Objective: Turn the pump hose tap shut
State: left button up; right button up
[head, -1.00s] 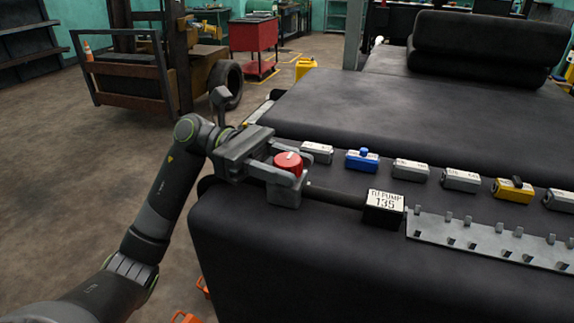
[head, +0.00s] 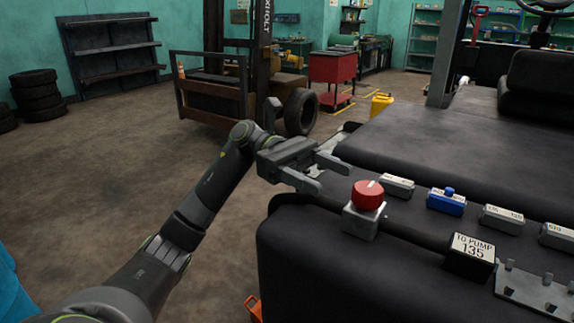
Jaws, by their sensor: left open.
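The pump hose tap has a round red knob (head: 368,195) with a white mark on top, on a grey metal block (head: 361,222). The block sits on the dark hose (head: 410,236), near the left edge of the black surface. A white label (head: 472,248) reading "TO PUMP 135" is on a dark block to the right. My left gripper (head: 332,176) is open and empty, just left of the knob and apart from it, fingers pointing right toward it. My right gripper is not in view.
Behind the tap are a row of small labelled blocks, including a grey one (head: 397,186) and a blue one (head: 446,202). A slotted metal rail (head: 540,291) is at the right. Open floor (head: 110,190) lies to the left.

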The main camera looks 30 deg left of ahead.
pick_arm(q)
jog(key=b+v, duration=0.2)
jog(key=v, duration=0.7)
jog(key=shift+a, duration=0.1)
